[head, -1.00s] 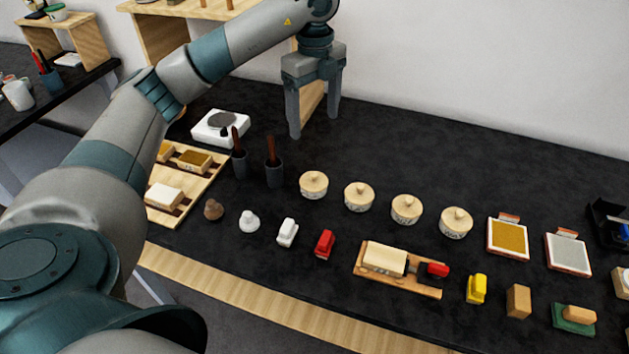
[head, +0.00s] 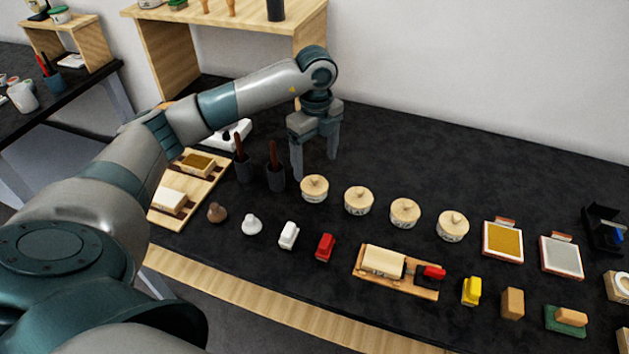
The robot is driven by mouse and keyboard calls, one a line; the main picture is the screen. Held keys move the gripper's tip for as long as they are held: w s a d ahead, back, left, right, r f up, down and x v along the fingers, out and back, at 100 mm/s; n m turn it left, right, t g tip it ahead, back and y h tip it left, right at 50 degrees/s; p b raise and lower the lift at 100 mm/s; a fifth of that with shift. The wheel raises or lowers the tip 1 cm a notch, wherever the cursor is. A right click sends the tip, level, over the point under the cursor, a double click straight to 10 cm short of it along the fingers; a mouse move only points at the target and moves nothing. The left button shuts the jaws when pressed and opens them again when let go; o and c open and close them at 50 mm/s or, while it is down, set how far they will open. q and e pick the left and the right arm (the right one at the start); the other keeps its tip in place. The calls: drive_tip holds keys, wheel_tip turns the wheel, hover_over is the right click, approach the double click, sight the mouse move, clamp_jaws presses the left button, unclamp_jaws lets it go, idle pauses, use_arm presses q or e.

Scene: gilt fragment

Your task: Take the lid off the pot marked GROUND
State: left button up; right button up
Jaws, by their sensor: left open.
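Several lidded pots stand in a row across the dark table: the leftmost pot (head: 314,188), the second pot (head: 358,200), the third pot (head: 405,213) and the rightmost pot (head: 453,226). Each has a pale wooden lid with a small knob. Their labels are too small to read, so I cannot tell which is marked GROUND. My left gripper (head: 315,167) is open and empty, fingers pointing down, just behind and above the leftmost pot and apart from its lid. My right gripper is not in view.
Dark cups with brushes (head: 276,177) stand left of the pots, close to my left gripper. A wooden tray (head: 207,187) lies further left. Small blocks, a wooden board (head: 367,276) and a gold sheet tray (head: 503,242) lie in front and right. Table behind the pots is clear.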

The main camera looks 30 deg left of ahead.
sight(316, 179)
use_arm(q)
drive_tip(key=shift+f, duration=0.65)
drive_tip(key=shift+f, duration=0.1)
drive_tip(key=shift+f+p, duration=0.2)
drive_tip(key=shift+p, duration=0.25)
drive_tip(key=f, duration=0.1)
drive_tip(key=f+p, duration=0.2)
drive_tip(key=shift+s+d+f, duration=0.15)
drive_tip(key=shift+s+f, duration=0.1)
drive_tip(key=shift+f, duration=0.15)
drive_tip(key=shift+w+f, duration=0.1)
drive_tip(key=shift+f, duration=0.35)
drive_tip(key=c, duration=1.1)
